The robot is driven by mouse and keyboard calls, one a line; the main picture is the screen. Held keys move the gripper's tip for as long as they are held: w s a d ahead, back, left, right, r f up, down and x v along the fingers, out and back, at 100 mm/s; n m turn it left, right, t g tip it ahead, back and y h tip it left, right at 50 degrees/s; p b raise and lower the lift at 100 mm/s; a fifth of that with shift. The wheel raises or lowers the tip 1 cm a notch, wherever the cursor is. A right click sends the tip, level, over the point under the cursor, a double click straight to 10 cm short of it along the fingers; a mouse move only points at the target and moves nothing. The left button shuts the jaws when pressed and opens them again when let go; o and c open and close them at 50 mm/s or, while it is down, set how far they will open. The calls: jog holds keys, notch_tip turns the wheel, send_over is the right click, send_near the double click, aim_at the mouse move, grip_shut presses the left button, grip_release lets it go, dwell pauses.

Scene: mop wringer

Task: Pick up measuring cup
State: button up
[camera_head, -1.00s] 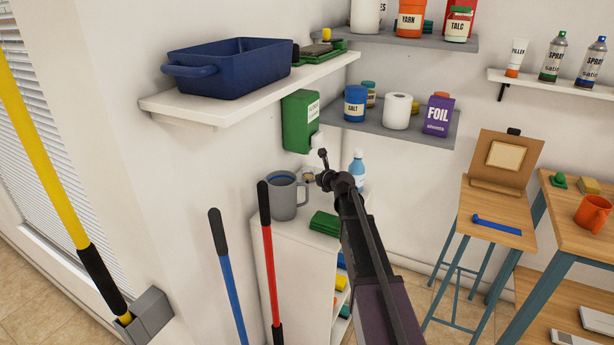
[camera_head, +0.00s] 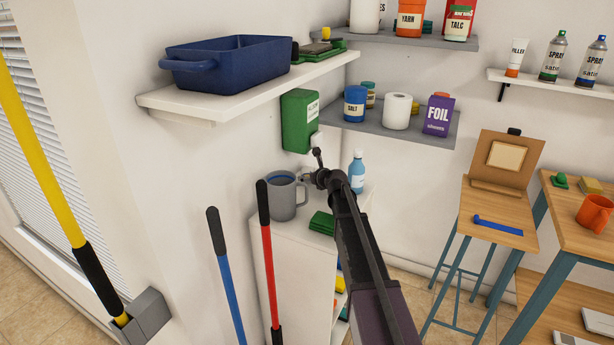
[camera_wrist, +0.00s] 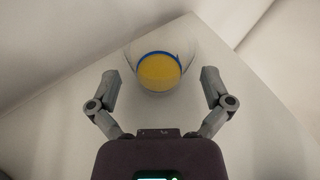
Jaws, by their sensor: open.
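In the wrist view, a round clear-walled vessel with a yellow inside and a blue band (camera_wrist: 160,70) stands on a white surface; it looks like the measuring cup. My gripper (camera_wrist: 160,82) is open and empty, its two fingers spread to the left and right of the cup, apart from it. In the head view my gripper (camera_head: 317,170) is over the back of the white cabinet top, and the cup is mostly hidden or too small to make out there.
A large grey mug (camera_head: 284,198) stands on the cabinet left of my gripper, with green folded cloths (camera_head: 322,223) in front. A blue bottle (camera_head: 357,172) stands to the right. A green dispenser (camera_head: 299,122) hangs above. Red (camera_head: 268,260) and blue (camera_head: 225,275) handles stand in front.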

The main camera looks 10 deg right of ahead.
jog(key=c, duration=1)
jog(key=shift+s+r, duration=0.1)
jog(key=shift+s+d+r+p, duration=0.15)
jog(key=shift+s+r+p, duration=0.35)
jog(key=shift+r+p, duration=0.2)
jog(key=shift+r+p+v, duration=0.15)
jog(key=shift+p+v, duration=0.95)
jog(key=shift+v, duration=1.25)
jog(key=shift+r+p+v, duration=0.2)
jog(key=shift+p+v, duration=0.95)
jog(key=shift+v, duration=1.25)
jog(key=shift+r+p+v, duration=0.15)
jog(key=shift+p+v, duration=0.95)
jog(key=shift+v, duration=1.25)
jog(key=shift+w, duration=0.15)
